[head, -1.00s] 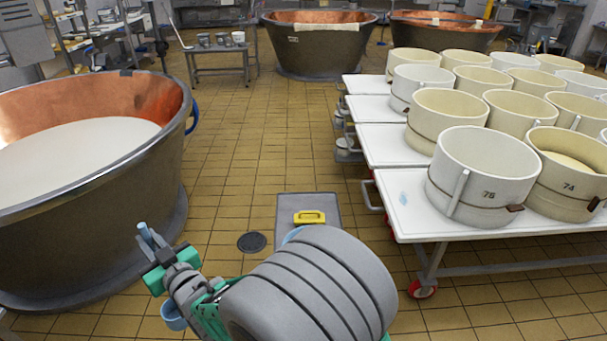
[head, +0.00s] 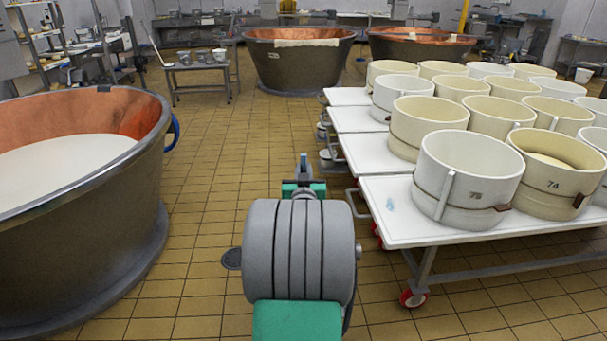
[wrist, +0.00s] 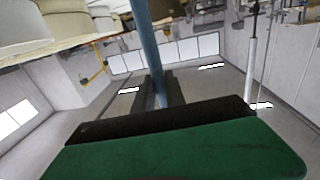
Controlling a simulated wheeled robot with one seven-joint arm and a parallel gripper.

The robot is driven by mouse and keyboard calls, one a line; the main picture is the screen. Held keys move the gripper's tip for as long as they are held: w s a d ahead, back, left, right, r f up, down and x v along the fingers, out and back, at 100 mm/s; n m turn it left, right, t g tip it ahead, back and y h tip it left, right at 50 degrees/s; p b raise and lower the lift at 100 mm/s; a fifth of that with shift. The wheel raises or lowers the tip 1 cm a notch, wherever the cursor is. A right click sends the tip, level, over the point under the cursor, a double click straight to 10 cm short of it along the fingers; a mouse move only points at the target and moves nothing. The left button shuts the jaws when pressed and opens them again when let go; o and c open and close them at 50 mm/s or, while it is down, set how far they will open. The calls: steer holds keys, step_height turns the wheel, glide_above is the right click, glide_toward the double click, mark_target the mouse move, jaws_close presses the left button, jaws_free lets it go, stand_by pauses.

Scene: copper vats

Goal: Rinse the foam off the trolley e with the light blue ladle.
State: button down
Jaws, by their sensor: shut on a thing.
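My gripper (head: 303,188) is at the picture's middle in the head view, left of the nearest trolley and apart from it. It is shut on the light blue ladle's handle (wrist: 147,45), which stands up between the dark fingers in the wrist view. The ladle's tip also shows above the gripper in the head view (head: 304,162). The ladle's bowl is hidden behind my arm. The nearest white-topped trolley (head: 400,229) has a small pale blue foam patch (head: 390,204) near its left edge. No letter shows, so I cannot tell trolley e by name.
Several cream cheese moulds (head: 468,170) crowd the trolleys on the right. A copper vat (head: 75,235) with white liquid stands on the left. More vats (head: 300,65) and a small table (head: 200,72) stand behind.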

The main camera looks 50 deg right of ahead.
step_height(320, 180, down, 19)
steer(key=b, duration=1.6)
steer(key=shift+f, duration=0.2)
